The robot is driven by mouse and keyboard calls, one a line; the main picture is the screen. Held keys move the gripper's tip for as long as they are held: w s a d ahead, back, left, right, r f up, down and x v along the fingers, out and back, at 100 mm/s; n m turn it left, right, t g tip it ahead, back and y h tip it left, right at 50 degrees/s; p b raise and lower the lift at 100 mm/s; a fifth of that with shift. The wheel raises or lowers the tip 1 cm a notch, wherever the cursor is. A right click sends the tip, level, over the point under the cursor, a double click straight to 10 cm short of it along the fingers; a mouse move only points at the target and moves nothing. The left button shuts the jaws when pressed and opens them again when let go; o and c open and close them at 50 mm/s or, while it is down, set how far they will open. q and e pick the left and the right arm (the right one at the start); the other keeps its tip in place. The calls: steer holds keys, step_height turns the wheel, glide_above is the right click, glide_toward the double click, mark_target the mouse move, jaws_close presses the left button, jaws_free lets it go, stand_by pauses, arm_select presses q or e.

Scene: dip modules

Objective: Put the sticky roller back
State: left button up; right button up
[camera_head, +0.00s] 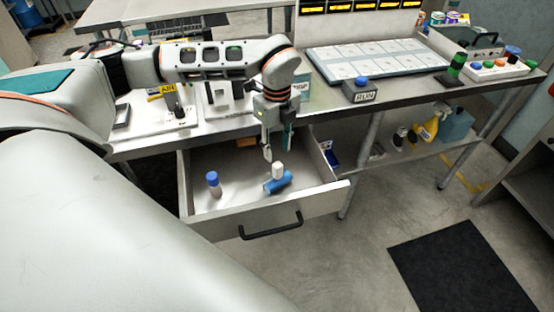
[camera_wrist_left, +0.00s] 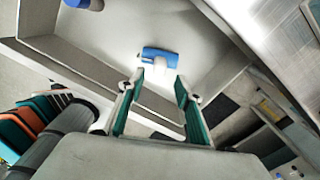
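A blue and white item that looks like the sticky roller (camera_head: 279,183) lies in the open drawer (camera_head: 185,185), right of the middle. In the left wrist view the same item (camera_wrist_left: 160,52) shows just beyond the fingertips. My left gripper (camera_head: 277,150) hangs above it, pointing down, with nothing between its fingers. In the left wrist view the fingers of this gripper (camera_wrist_left: 160,82) stand apart, with the item not between them. My right gripper is not in view.
A blue-capped white bottle (camera_head: 213,185) stands in the drawer's left part. The drawer front has a black handle (camera_head: 270,227).

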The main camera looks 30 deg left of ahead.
arm_select(q)
steer(key=shift+r, duration=1.25)
